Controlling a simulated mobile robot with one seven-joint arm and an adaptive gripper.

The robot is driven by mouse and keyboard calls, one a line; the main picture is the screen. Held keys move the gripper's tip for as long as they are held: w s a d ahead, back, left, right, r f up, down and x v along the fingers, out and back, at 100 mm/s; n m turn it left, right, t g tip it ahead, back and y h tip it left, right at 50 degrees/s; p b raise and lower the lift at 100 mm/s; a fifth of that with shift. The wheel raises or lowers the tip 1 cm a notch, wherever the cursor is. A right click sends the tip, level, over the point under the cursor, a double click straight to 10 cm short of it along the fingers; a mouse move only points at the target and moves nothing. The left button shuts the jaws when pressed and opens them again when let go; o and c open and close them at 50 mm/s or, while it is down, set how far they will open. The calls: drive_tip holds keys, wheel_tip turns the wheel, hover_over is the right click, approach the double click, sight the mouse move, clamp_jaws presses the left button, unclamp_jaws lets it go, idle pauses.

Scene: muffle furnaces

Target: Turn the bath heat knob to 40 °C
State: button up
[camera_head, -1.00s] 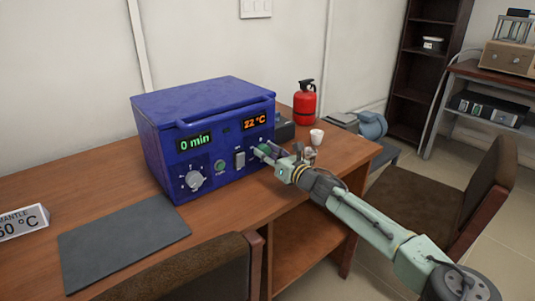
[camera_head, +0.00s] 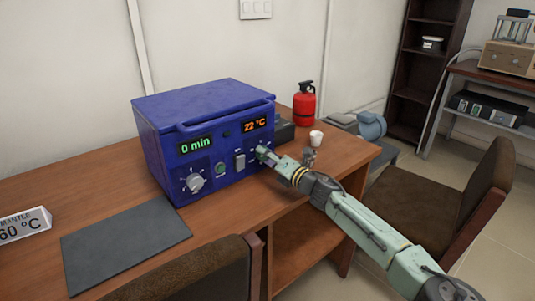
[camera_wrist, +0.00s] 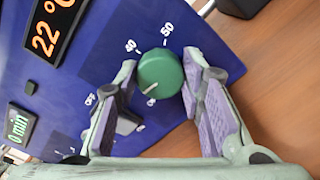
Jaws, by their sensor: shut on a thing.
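The blue bath box (camera_head: 165,120) stands on the wooden desk, with a green "0 min" display (camera_head: 197,144) and an orange "22 °C" display (camera_head: 256,124). The round green heat knob (camera_wrist: 160,72) is on the front panel below the orange display. Its white pointer line faces down and left in the wrist view. The marks "40" (camera_wrist: 130,46) and "50" (camera_wrist: 167,29) show above the knob. My gripper (camera_wrist: 161,64) has one finger on each side of the knob and is shut on it. In the head view my gripper (camera_head: 263,154) largely hides the knob.
A grey knob (camera_head: 194,183) and a switch (camera_head: 240,161) are left of my gripper on the panel. A dark mat (camera_head: 125,240) lies in front; chairs (camera_head: 445,205) flank the desk.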

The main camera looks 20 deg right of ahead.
drive_tip(key=m+p, duration=0.2)
drive_tip(key=m, duration=0.2)
drive_tip(key=shift+r+m, duration=0.1)
drive_tip(key=shift+m, duration=0.3)
drive_tip(key=m+p, duration=0.2)
drive_tip(key=m, duration=0.1)
drive_tip(key=shift+m, duration=0.3)
drive_tip(key=m+p, duration=0.2)
drive_tip(key=m, duration=0.2)
drive_tip(key=shift+f+m+p, duration=0.2)
drive_tip(key=shift+m+p, duration=0.85)
drive_tip(key=shift+m, duration=0.65)
drive_tip(key=o, duration=1.1)
drive_tip(key=shift+o, duration=0.2)
drive_tip(key=shift+f, duration=0.1)
